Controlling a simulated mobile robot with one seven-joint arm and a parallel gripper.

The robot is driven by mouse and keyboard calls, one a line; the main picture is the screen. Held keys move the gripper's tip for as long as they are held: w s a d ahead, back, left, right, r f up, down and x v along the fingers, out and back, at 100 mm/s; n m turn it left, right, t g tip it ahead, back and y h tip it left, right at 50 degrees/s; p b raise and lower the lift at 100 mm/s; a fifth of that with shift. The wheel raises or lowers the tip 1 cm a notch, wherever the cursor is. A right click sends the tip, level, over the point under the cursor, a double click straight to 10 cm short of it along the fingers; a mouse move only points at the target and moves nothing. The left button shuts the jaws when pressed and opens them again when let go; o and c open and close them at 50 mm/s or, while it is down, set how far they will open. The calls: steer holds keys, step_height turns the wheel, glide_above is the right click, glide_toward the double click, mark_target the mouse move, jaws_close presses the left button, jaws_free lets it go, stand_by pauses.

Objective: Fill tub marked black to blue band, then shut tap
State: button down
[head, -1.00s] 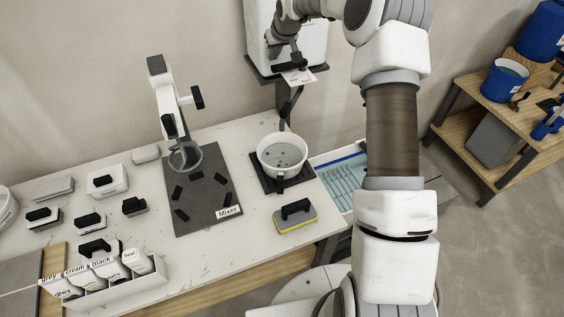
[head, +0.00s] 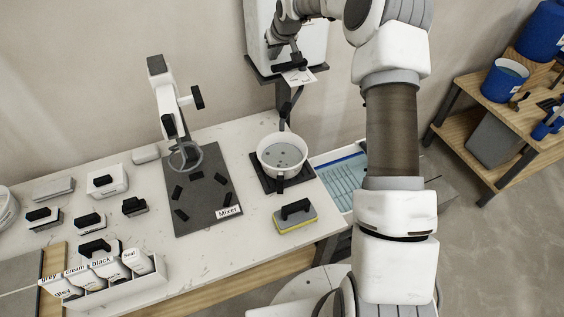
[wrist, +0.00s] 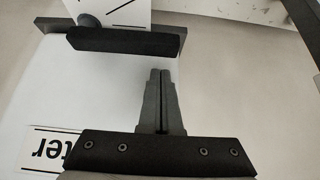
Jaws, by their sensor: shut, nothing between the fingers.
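A round white tub (head: 282,150) with a dark handle stands on a black pad below the wall dispenser. Grey liquid with a few dark specks shows inside it. I cannot make out a blue band or a marking on it. The white dispenser (head: 312,48) has a dark bracket and spout over the tub. My gripper (wrist: 160,73) is shut and empty in front of the dispenser. In the wrist view, its fingertips are close to a black bar-shaped tap handle (wrist: 125,42); whether they touch is unclear. A label ending in "ter" (wrist: 50,148) shows upside down.
A mixer stand (head: 168,105) is on a dark mat left of the tub. A yellow-edged sponge float (head: 296,216) lies in front. A rack (head: 120,287) holds packets labelled grey, cream and black. Blue buckets (head: 505,80) stand on the right shelf.

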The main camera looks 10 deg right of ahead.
mark_target(278, 70)
steer(key=shift+f, duration=0.15)
step_height(278, 70, down, 3)
steer(key=b, duration=0.2)
steer(key=shift+f+b, duration=0.1)
steer(key=shift+b, duration=0.2)
steer(key=shift+s+d+f+b, duration=0.15)
steer(key=shift+s+f+b, duration=0.15)
steer(key=shift+s, duration=0.35)
stand_by(0.4)
steer(key=shift+s+d+b, duration=0.15)
steer(key=shift+s+b, duration=0.4)
steer(key=shift+s, duration=0.3)
stand_by(0.4)
steer(key=shift+w+r+p, duration=0.15)
steer(key=shift+r+p, duration=0.4)
steer(key=shift+r, duration=0.4)
steer(key=shift+w+r+p, duration=0.2)
steer(key=shift+r+p, duration=0.35)
steer(key=shift+r, duration=0.35)
steer(key=shift+w+r+p, duration=0.15)
steer(key=shift+r+p, duration=0.4)
steer(key=shift+r, duration=0.4)
